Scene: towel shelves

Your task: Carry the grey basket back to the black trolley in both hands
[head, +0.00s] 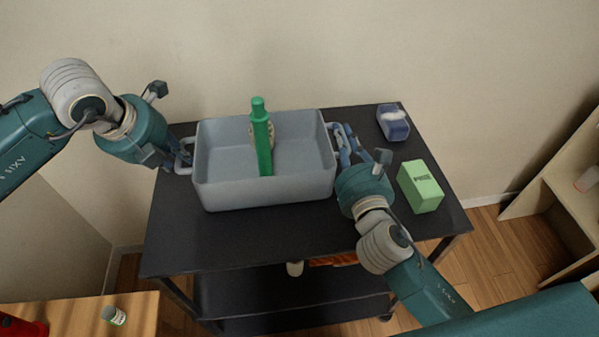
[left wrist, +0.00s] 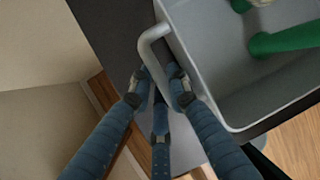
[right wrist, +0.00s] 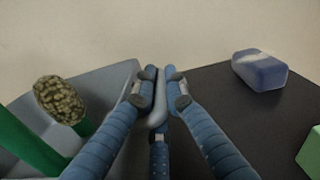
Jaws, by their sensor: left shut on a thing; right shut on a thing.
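The grey basket (head: 225,190) is on or just over the top of the black trolley (head: 290,235); I cannot tell if it touches. A green bottle-like thing (head: 262,140) and a round speckled brownish thing (right wrist: 60,100) are in the basket. My left gripper (head: 178,165) is shut on the basket's left handle, which shows between its fingers in the left wrist view (left wrist: 152,50). My right gripper (head: 345,158) is shut on the right handle (right wrist: 158,115). Both handles are partly hidden by the fingers.
A blue and white block (head: 393,122) and a light green box (head: 420,187) are on the trolley's right side, near my right gripper. The wall is behind. A wooden surface with a small jar (head: 113,315) is at lower left. Wooden shelves (head: 560,190) are at right.

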